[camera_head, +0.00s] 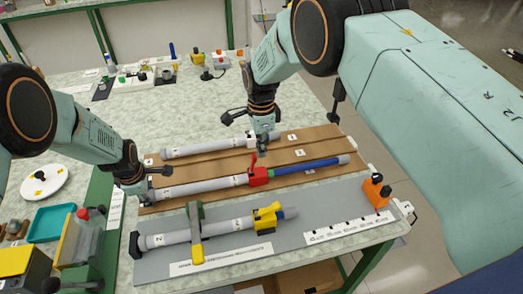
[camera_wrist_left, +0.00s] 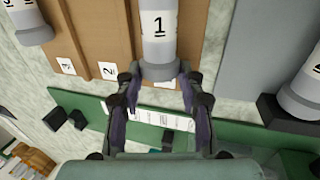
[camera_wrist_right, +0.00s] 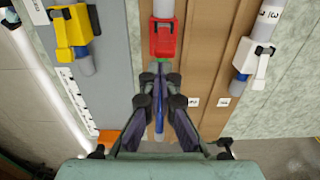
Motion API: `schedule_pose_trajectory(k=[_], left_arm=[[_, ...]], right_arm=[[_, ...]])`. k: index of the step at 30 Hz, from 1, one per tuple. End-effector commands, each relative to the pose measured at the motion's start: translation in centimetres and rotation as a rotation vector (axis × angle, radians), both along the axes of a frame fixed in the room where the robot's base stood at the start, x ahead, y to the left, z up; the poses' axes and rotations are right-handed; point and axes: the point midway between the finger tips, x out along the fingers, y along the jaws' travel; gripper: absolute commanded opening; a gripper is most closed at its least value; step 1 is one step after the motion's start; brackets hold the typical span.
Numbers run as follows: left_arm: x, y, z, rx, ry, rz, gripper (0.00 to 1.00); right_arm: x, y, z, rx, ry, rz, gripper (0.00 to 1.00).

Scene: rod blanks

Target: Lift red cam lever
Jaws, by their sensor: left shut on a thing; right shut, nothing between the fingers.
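The red cam lever (camera_head: 253,160) stands up from a red clamp (camera_head: 260,177) on the grey rod marked 1 (camera_head: 200,186). A blue rod (camera_head: 318,164) runs out of the clamp to the right. The red clamp also shows in the right wrist view (camera_wrist_right: 163,42). My right gripper (camera_head: 263,150) is shut and empty, just above and beside the lever; I cannot tell whether it touches it. In the right wrist view its fingertips (camera_wrist_right: 157,68) meet over the blue rod. My left gripper (camera_head: 148,180) is shut on the grey rod's left end, also seen in the left wrist view (camera_wrist_left: 160,72).
A rod with a yellow clamp (camera_head: 268,217) lies on the grey board in front. A third rod (camera_head: 195,149) with a white clamp lies behind. An orange block (camera_head: 376,190) stands at the right. A teal tray (camera_head: 52,223) is at the left.

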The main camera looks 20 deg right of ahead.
Motion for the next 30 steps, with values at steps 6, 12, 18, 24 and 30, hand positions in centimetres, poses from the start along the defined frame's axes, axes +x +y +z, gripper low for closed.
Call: schedule_pose_trajectory(k=[6,12,18,24,30], left_arm=[[-0.2,0.0,-0.2,0.000,0.006,0.001,0.00],[-0.2,0.0,-0.2,0.000,0.005,0.001,0.00],[-0.2,0.0,-0.2,0.000,0.005,0.001,0.00],[-0.2,0.0,-0.2,0.000,0.005,0.001,0.00],[-0.2,0.1,-0.2,0.000,0.005,0.001,0.00]], right_arm=[[-0.1,0.0,0.2,0.000,0.001,0.001,0.00],[0.0,0.0,0.4,0.000,0.000,0.001,0.00],[0.1,0.4,3.1,-0.001,-0.004,0.001,0.00],[0.0,0.9,6.9,0.000,-0.004,0.000,0.00],[-0.1,1.2,9.4,0.000,0.000,0.001,0.00]])
